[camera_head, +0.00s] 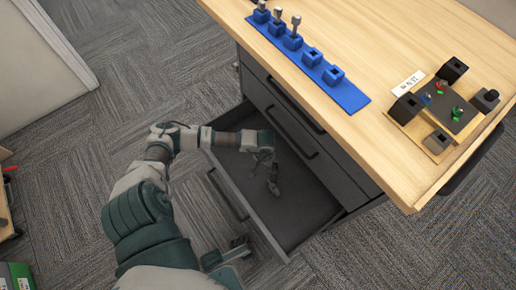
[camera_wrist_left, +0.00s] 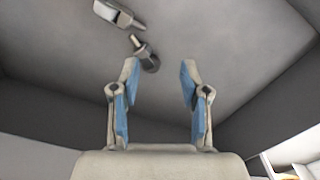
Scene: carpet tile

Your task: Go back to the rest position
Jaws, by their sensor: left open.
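My left gripper (camera_head: 264,158) reaches from the left over the open drawer (camera_head: 222,172) of the desk. In the left wrist view its two blue-padded fingers (camera_wrist_left: 160,92) are spread apart with nothing between them. A grey metal tool (camera_wrist_left: 148,57) lies on the drawer floor just beyond the fingertips, with its other grey part (camera_wrist_left: 118,14) at the top edge. In the head view this tool (camera_head: 273,184) lies below the left gripper, apart from it. What seems to be my right gripper (camera_head: 238,250) shows low in the head view, its jaws unclear.
The wooden desktop (camera_head: 400,35) holds a blue rack (camera_head: 348,96) with several sockets, some with grey tools upright. A board (camera_head: 436,112) with black blocks and green parts stands at the right. The drawer walls surround my left gripper. Carpet floor (camera_head: 130,95) is free at left.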

